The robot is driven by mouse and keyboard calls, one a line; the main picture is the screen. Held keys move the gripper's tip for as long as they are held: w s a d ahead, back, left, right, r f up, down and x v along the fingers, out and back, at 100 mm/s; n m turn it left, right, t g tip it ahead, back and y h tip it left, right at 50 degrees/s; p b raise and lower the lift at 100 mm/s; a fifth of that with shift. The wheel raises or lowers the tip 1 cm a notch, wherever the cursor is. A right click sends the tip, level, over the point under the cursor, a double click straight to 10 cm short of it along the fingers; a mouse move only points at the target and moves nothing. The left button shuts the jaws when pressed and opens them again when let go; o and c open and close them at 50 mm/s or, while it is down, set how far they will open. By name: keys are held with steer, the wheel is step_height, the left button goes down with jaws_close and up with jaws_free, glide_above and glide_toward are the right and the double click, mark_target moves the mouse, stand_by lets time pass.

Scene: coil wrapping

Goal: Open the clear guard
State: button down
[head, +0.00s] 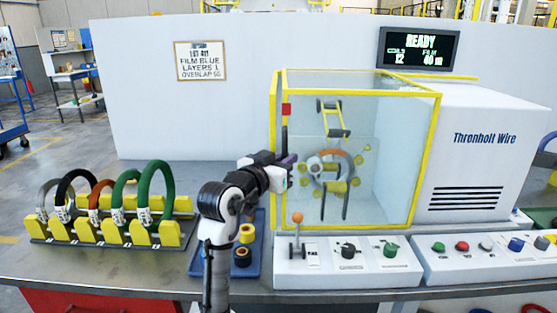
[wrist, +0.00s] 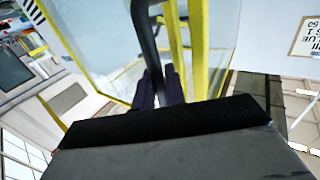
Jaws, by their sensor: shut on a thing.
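The clear guard (head: 355,95) is a see-through box with yellow edges around the wrapping machine. A dark upright handle (head: 284,135) is at its left front edge, below a red block. My gripper (head: 289,161) is at this handle and shut on it. In the wrist view, the fingers (wrist: 158,90) close around the lower part of the dark handle bar (wrist: 146,35), beside yellow frame posts (wrist: 196,50). The fingers hide the grip itself. I cannot tell whether the guard is slightly ajar.
A control box with an orange-knobbed lever (head: 297,218) stands in front of the guard. A blue tray (head: 257,262) with tape rolls lies behind my arm. Several coils stand in a yellow rack (head: 90,232) at left. The display (head: 420,48) reads READY.

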steer(key=d+p, duration=0.4)
steer(key=d, duration=3)
steer(key=shift+d, duration=0.15)
steer(key=c, duration=1.8)
jaws_free()
steer(key=shift+s, duration=0.1)
steer(key=b+v, duration=0.2)
steer(key=v, duration=1.1)
steer(key=shift+s+a+f+b, duration=0.1)
steer(key=shift+s+a+b, duration=0.15)
steer(key=shift+a+b, duration=0.1)
